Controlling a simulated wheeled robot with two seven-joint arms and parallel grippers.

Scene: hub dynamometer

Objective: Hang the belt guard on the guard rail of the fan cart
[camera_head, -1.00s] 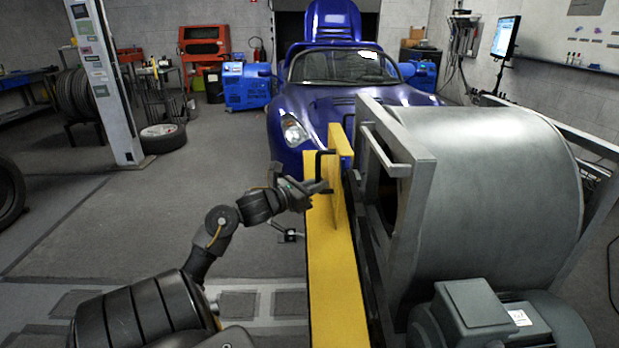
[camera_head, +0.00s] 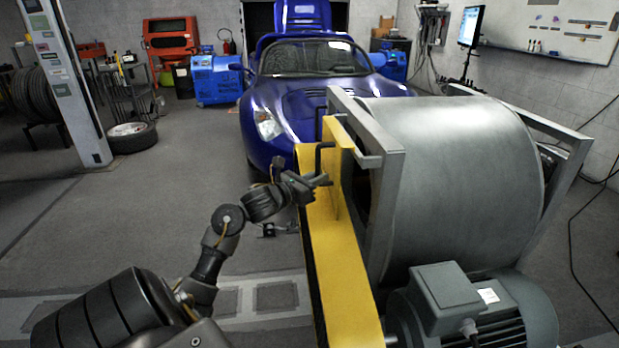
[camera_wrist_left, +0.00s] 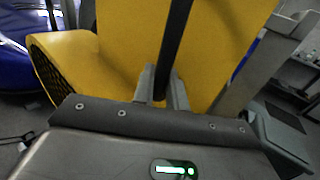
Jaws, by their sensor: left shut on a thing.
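My left gripper (camera_head: 320,182) is shut on that handle. In the left wrist view, the fingers (camera_wrist_left: 163,88) close around the dark handle bar (camera_wrist_left: 174,40), with the yellow guard (camera_wrist_left: 115,35) behind it. The fan cart carries a big grey drum (camera_head: 465,185) in a grey frame. Its guard rail (camera_head: 368,158) is a grey bar on the frame's left side, close beside the guard's upper part. I cannot tell whether guard and rail touch. My right gripper is out of view.
A grey motor (camera_head: 470,310) sits at the cart's near end. A blue car (camera_head: 310,95) stands behind the guard and cart. The floor left of my arm is open.

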